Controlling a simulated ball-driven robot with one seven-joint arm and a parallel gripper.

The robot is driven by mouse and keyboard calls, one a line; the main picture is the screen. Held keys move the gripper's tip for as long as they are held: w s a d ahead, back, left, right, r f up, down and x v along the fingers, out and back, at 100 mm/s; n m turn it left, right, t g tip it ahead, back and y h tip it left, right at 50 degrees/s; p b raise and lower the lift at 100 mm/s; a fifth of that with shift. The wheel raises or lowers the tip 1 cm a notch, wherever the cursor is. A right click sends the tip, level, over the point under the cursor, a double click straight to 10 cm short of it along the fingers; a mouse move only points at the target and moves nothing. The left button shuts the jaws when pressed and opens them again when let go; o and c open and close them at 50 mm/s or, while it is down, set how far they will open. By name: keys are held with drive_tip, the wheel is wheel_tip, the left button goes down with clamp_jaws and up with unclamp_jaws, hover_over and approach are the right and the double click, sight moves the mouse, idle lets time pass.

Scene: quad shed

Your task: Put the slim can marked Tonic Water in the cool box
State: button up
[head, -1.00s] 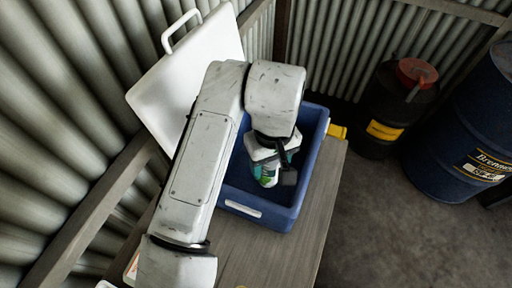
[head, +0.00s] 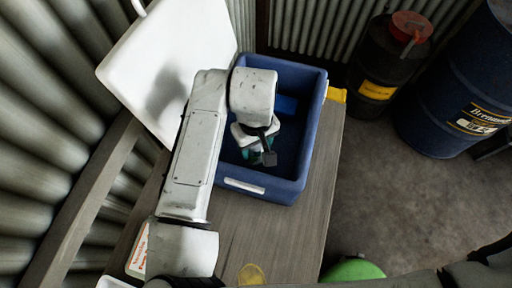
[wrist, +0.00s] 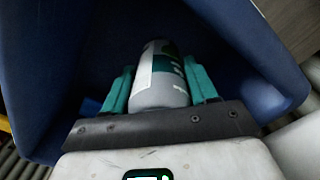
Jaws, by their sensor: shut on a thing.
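The cool box (head: 315,120) is a blue open tub on a wooden bench, with its white lid (head: 150,70) swung up behind to the left. My gripper (head: 262,150) is down inside the box's walls in the head view. In the wrist view my gripper (wrist: 163,80) has its teal fingers on both sides of a slim white and green can (wrist: 160,92) and is shut on it. The can's lettering is too small to read. The box's blue inside (wrist: 45,75) surrounds the can there. Whether the can touches the box floor cannot be told.
A yellow thing (head: 337,95) lies by the box's far right corner. A black drum with a red cap (head: 385,65) and a blue barrel (head: 455,95) stand on the floor at right. A green round thing (head: 352,269) and a yellow disc (head: 251,274) are near the front. Corrugated walls close in at left.

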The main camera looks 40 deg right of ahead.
sight(255, 153)
drive_tip(key=shift+f, duration=1.95)
drive_tip(key=shift+f, duration=0.1)
drive_tip(key=o, duration=1.2)
wheel_tip(255, 153, up, 12)
drive_tip(key=shift+r, duration=0.1)
